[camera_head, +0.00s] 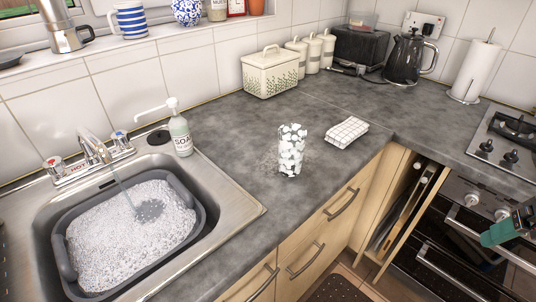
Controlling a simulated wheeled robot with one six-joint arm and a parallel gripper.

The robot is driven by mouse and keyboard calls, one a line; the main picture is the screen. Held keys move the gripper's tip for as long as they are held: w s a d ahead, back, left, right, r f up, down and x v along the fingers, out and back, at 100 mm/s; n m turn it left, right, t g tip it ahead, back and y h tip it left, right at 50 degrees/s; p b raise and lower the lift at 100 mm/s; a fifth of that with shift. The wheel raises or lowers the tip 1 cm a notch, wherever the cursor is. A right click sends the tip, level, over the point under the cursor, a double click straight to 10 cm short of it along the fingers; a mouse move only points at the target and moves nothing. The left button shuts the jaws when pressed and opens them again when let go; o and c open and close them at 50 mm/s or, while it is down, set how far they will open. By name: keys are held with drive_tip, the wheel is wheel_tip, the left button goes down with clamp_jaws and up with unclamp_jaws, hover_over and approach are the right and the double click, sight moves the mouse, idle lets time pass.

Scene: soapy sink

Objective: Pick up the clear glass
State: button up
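The clear glass (291,150) stands upright on the grey counter, right of the sink and near the front edge. It is tall and see-through, with many white patches; I cannot tell if these are printed on it or are pieces inside. A teal and dark part (505,229), which looks like the end of my gripper, shows at the right edge in front of the oven. It is far from the glass, and its fingers cannot be made out.
A folded checked cloth (347,131) lies just right of the glass. A soap bottle (180,134) stands by the sink (243,207), where a grey basin (65,260) holds suds under running water. A cream bread bin (270,74) and black kettle (405,60) stand behind. The counter around the glass is mostly clear.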

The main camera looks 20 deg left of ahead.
sight(296, 146)
drive_tip(key=w+a+f+n+t+y, duration=0.2)
drive_tip(key=w+a+f+t, duration=0.1)
drive_tip(key=w+a, duration=0.6)
drive_tip(key=w+a+f+n+t+y, duration=0.25)
drive_tip(key=w+a, duration=0.45)
drive_tip(key=a, duration=0.5)
drive_tip(key=s+a+t+y, duration=0.1)
drive_tip(key=a+y, duration=0.1)
drive_tip(key=a, duration=0.3)
drive_tip(key=s+a+f+n+t+y, duration=0.1)
drive_tip(key=a+t, duration=0.1)
drive_tip(key=a, duration=0.3)
drive_tip(key=s+a+f+t+y, duration=0.1)
drive_tip(key=a+t+y, duration=0.1)
drive_tip(key=a, duration=0.3)
drive_tip(key=shift+a+n+t+y, duration=0.25)
drive_tip(key=shift+a+y, duration=0.1)
drive_tip(key=shift+a, duration=0.05)
drive_tip(key=shift+w+a, duration=0.1)
drive_tip(key=shift+a, duration=0.15)
drive_tip(key=x, duration=0.7)
drive_tip(key=shift+w, duration=0.1)
drive_tip(key=shift+c, duration=0.3)
drive_tip(key=c, duration=1.3)
